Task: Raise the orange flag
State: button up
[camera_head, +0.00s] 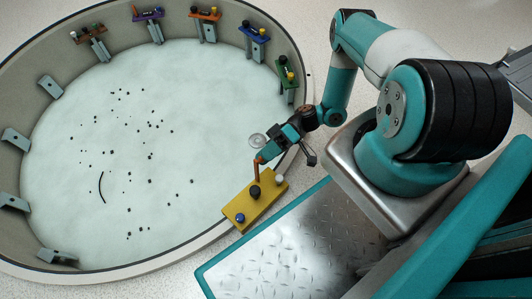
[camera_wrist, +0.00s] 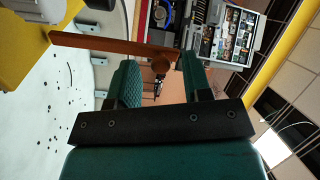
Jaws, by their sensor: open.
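The orange flag (camera_head: 256,172) is a thin bar at a yellow block (camera_head: 264,200) on the front right rim of the round basin. In the head view it looks roughly upright, its upper end by my gripper (camera_head: 265,156). In the wrist view the orange bar (camera_wrist: 95,42) crosses ahead of the fingertips, and a round orange hub lies in the gap between the fingers of my gripper (camera_wrist: 158,68). The fingers are apart. I cannot tell whether either finger touches the orange part.
The yellow block also carries blue (camera_head: 240,217), black (camera_head: 254,191) and white (camera_head: 280,180) knobs. Several coloured modules, such as an orange one (camera_head: 205,15) and a green one (camera_head: 287,73), sit along the far rim. A clear round disc (camera_head: 258,141) is beside my gripper. The pale basin floor (camera_head: 90,150) has dark specks.

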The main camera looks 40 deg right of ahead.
jog(key=w+d+b, duration=0.2)
jog(key=d+b, duration=0.1)
jog(key=d, duration=0.8)
jog(key=shift+d+f+b, duration=0.15)
jog(key=shift+d+b, duration=0.25)
